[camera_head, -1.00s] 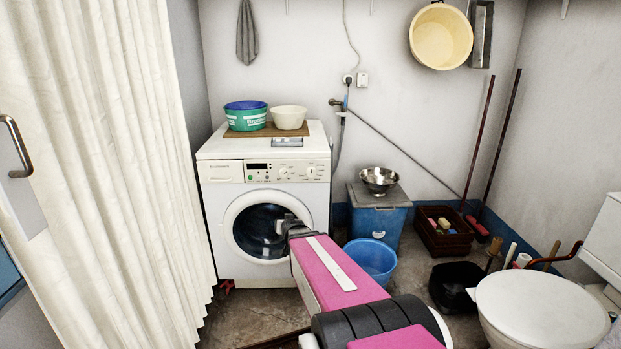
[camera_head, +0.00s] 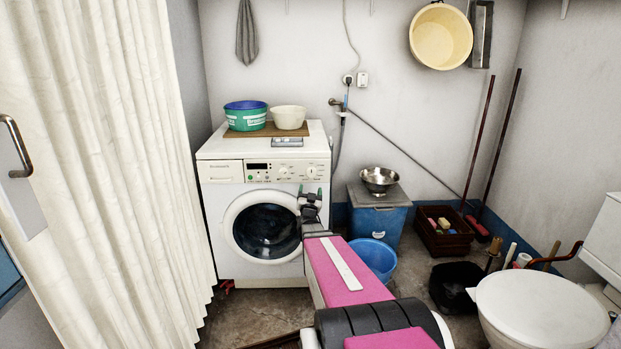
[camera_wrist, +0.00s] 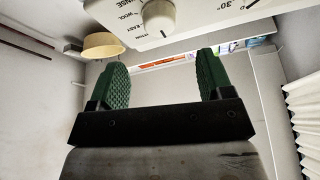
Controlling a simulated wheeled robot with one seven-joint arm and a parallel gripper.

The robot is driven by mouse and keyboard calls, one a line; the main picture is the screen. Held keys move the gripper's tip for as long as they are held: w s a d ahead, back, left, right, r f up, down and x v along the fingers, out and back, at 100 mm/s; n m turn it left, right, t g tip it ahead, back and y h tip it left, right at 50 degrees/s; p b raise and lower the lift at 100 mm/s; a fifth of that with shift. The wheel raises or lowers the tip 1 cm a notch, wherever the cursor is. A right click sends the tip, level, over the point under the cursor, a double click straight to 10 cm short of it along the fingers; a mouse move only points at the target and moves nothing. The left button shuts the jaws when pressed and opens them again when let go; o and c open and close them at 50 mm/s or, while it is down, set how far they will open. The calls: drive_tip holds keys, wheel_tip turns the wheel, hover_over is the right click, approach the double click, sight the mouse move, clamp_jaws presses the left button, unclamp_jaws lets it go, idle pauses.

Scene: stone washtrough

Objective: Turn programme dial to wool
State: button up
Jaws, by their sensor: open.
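The programme dial (camera_head: 311,171) is a pale round knob at the right end of the white washing machine's (camera_head: 218,205) control panel. In the wrist view, which appears upside down, the dial (camera_wrist: 158,20) stands at the top centre, with small printing beside it that includes WOOL and EASY. My gripper (camera_head: 310,189) is just below the dial in front of the machine. In the wrist view my gripper (camera_wrist: 162,62) is open, its green pads apart and empty. The dial lies beyond the fingertips, roughly in line with the gap, and appears untouched.
Another knob (camera_head: 283,170) sits left of the dial. A green tub (camera_head: 246,121) and a cream bowl (camera_head: 289,117) stand on top of the machine. A blue bucket (camera_head: 376,258) is on the floor at right; a curtain (camera_head: 100,150) hangs at left.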

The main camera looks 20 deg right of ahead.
sight(311, 175)
drive_tip(key=x, duration=0.8)
drive_tip(key=shift+w+d+r, duration=0.1)
drive_tip(key=shift+w, duration=0.2)
drive_tip(key=c, duration=0.9)
